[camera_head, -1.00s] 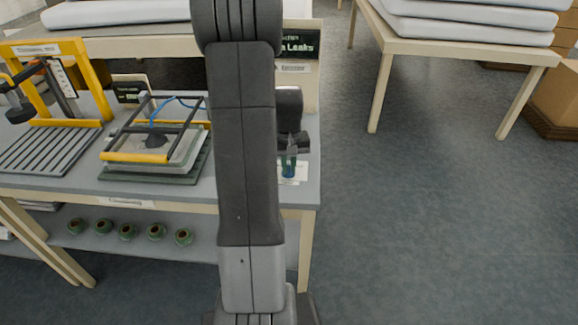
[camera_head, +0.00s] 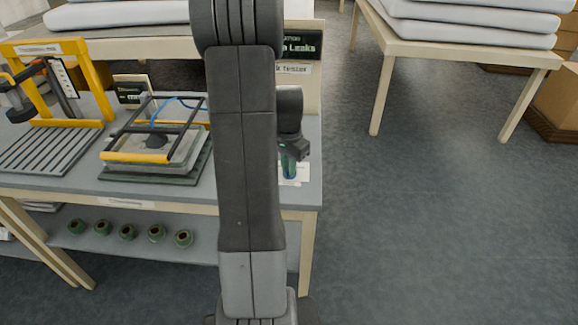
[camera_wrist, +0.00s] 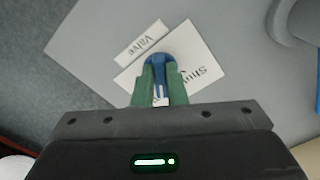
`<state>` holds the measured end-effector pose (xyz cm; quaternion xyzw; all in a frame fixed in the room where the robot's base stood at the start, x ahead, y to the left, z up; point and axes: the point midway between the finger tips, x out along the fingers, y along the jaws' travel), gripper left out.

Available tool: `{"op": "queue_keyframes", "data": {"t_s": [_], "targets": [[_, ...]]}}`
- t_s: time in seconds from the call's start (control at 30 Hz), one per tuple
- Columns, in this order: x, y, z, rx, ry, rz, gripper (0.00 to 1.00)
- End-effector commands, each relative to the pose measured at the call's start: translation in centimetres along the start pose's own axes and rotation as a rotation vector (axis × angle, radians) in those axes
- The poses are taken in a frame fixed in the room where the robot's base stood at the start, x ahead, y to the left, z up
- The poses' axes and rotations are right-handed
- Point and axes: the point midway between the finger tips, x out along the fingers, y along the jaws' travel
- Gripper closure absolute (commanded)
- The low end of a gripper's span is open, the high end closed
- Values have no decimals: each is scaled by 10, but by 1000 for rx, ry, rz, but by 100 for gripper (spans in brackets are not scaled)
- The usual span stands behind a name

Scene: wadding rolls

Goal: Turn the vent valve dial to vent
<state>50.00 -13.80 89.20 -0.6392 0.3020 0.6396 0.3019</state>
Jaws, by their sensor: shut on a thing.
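The vent valve dial (camera_wrist: 157,62) is a blue knob with a rounded top. It sits on a white card (camera_wrist: 195,62) whose printed word seems to read "Shut", upside down in the wrist view. A separate white label (camera_wrist: 141,45) reads "Valve". My gripper (camera_wrist: 158,80) has green fingers, one on each side of the dial, and is shut on it. A small white mark shows between the fingers. In the head view my gripper (camera_head: 289,162) is at the bench's right end, above the card (camera_head: 301,172). The rest of the card's print is hidden.
The grey bench (camera_head: 232,195) also holds a yellow-and-black frame (camera_head: 137,157) and a yellow stand (camera_head: 88,80). A leak tester sign (camera_head: 300,44) stands behind my arm.

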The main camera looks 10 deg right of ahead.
Motion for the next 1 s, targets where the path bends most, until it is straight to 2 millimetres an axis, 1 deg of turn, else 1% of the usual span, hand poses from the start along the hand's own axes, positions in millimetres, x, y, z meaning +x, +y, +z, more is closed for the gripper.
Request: {"op": "queue_keyframes", "data": {"t_s": [0.3,0.77,0.8,0.87,0.9,1.0], "targets": [[-1,-1,0,98,2,-1,100],[-1,-1,-1,112,2,-2,100],[-1,-1,-1,112,2,-2,86],[-1,-1,-1,112,2,-2,74],[-1,-1,0,112,2,-1,67],[0,-1,0,112,1,-1,66]]}}
